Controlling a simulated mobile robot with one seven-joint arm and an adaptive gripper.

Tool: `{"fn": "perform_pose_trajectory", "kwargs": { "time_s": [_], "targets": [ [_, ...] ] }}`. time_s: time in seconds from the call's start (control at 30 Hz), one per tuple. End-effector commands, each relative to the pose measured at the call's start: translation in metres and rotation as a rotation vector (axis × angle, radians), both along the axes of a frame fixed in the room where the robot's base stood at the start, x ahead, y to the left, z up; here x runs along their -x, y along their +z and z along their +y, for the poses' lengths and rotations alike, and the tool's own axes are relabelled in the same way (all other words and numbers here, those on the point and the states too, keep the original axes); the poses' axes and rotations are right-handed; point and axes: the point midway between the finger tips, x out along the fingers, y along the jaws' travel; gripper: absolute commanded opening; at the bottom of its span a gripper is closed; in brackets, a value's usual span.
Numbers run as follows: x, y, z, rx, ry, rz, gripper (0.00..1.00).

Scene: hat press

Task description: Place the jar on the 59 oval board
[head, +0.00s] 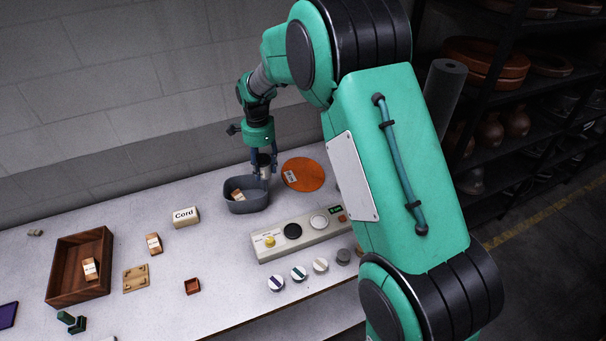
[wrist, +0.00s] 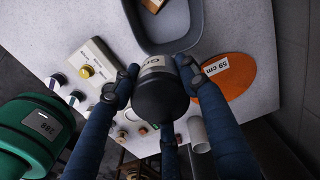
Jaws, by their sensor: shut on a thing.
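The jar (wrist: 160,97), with a dark round lid and a pale printed label, is between the blue fingers of my gripper (wrist: 157,85) in the wrist view. My gripper (head: 263,166) is shut on it, above the worktop beside the grey tub; the jar is small and partly hidden by the fingers in the head view. The 59 oval board (head: 302,175) is a flat orange oval on the worktop, just right of my gripper. The jar is apart from the board.
The grey tub (head: 248,207) holds a small labelled block and stands left of the board. A control panel (head: 300,234) with knobs lies in front. A "Cord" block (head: 185,217) and a wooden tray (head: 64,288) are further left. Shelves (head: 515,75) stand at right.

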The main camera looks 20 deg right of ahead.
Motion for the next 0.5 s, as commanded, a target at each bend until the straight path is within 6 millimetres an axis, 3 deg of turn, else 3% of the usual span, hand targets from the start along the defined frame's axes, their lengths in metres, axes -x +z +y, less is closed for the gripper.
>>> {"fn": "perform_pose_trajectory", "kwargs": {
  "time_s": [0.03, 0.2, 0.5],
  "targets": [
    [-0.008, -0.002, -0.019, 0.0, -0.041, 0.0, 0.12],
    [-0.028, -0.004, -0.079, 0.001, -0.177, 0.001, 0.12],
    [-0.045, -0.008, -0.154, 0.001, -0.342, 0.001, 0.12]
  ]
}}
